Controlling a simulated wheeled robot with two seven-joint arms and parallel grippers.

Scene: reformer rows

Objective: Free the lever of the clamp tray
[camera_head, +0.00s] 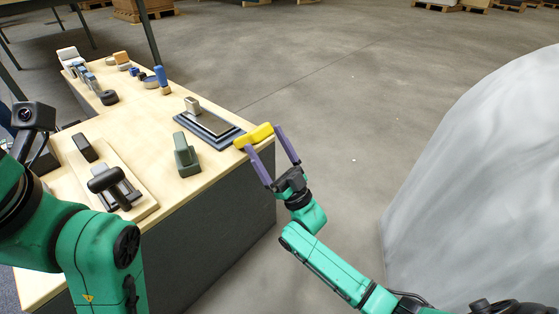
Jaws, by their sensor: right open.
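A dark grey stepped tray (222,140), which looks like the clamp tray, lies near the right edge of the wooden bench. A beige block (192,105) stands on its far left part. A yellow bar (253,135), perhaps its lever, is at the tray's right end by the bench edge. My right gripper (264,139) is open, with its purple fingertips beside the yellow bar, one near each side. I cannot tell whether they touch it.
A dark green upright piece (186,156) stands left of the tray. Several small items fill the far bench. Floor right of the bench is clear up to a large grey shape (480,180).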

